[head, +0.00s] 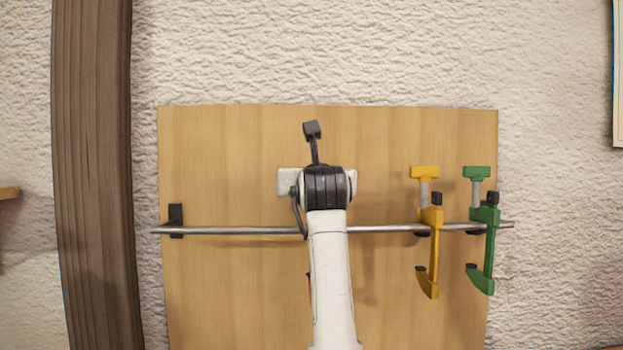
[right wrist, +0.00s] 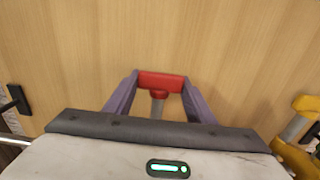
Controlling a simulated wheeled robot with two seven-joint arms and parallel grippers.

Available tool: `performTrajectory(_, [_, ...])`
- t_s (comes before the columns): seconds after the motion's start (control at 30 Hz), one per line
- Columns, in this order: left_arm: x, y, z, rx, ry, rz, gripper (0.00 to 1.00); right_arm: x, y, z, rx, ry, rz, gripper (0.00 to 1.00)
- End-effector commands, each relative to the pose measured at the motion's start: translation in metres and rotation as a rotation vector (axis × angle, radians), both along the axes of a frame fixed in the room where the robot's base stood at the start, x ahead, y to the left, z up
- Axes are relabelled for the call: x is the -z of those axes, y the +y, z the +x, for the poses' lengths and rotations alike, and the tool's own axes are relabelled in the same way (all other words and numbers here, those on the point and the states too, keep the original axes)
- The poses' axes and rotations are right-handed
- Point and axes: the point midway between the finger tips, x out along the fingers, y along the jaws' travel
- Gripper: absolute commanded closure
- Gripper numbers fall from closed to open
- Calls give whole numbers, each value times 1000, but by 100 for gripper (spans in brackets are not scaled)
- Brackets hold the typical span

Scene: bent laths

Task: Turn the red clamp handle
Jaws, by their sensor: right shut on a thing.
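The red clamp handle (right wrist: 162,81) is a short crossbar on a grey spindle (right wrist: 158,106) in the right wrist view. My right gripper (right wrist: 161,84) has its two purple fingers at the ends of the crossbar and is shut on it. In the head view my right arm covers the handle and the fingers. Only a sliver of the red clamp (head: 309,287) shows beside the forearm, low on the left. The rest of its body is hidden. My left gripper is in neither view.
A metal rail (head: 250,230) runs across a wooden board (head: 230,150) on the wall. A yellow clamp (head: 434,255) and a green clamp (head: 488,250) hang on the rail to the right. A black bracket (head: 176,215) holds its left end. The board between bracket and arm is clear.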

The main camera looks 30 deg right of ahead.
Motion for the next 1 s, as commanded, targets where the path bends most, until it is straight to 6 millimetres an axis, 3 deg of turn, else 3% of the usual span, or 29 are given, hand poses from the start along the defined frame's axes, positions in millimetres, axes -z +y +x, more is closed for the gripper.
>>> performTrajectory(0.1, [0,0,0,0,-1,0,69,1,0,0,1,3,1,73])
performTrajectory(0.13, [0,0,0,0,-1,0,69,1,0,0,2,3,1,45])
performTrajectory(0.23, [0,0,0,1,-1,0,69,1,0,0,2,3,1,31])
performTrajectory(0.63, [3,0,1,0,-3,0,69,2,5,-8,1,0,1,31])
performTrajectory(1.0, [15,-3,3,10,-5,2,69,3,41,-67,0,-2,3,31])
